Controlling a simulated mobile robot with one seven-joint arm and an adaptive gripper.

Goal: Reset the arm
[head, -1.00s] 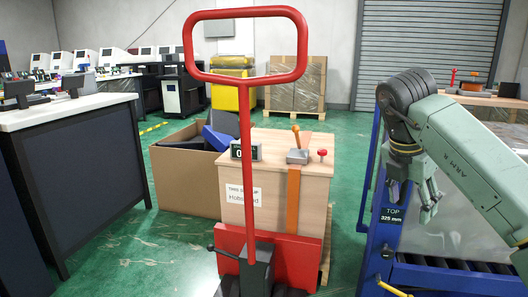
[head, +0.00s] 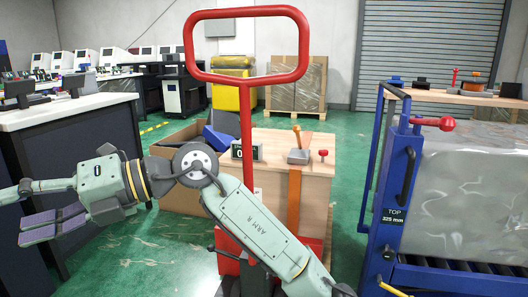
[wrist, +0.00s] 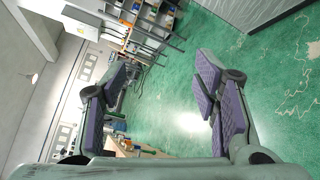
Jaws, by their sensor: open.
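My green arm reaches up from the lower middle of the head view and bends left. My gripper (head: 25,212) is at the far left, in front of the dark-sided counter (head: 85,155). Its fingers point left and are spread apart, with purple pads showing on the lower one. In the wrist view, my gripper (wrist: 160,75) has both padded fingers wide apart with nothing between them, only green floor and distant furniture behind. It is open and empty. My forearm hides part of the cardboard bin and the wooden crate.
A red-handled pallet truck (head: 245,110) stands upright in the middle, by a strapped wooden crate (head: 320,190). A cardboard bin (head: 178,196) is behind my arm. A blue-framed machine (head: 400,165) with a grey wrapped block (head: 470,190) stands right. Green floor (head: 130,255) is open lower left.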

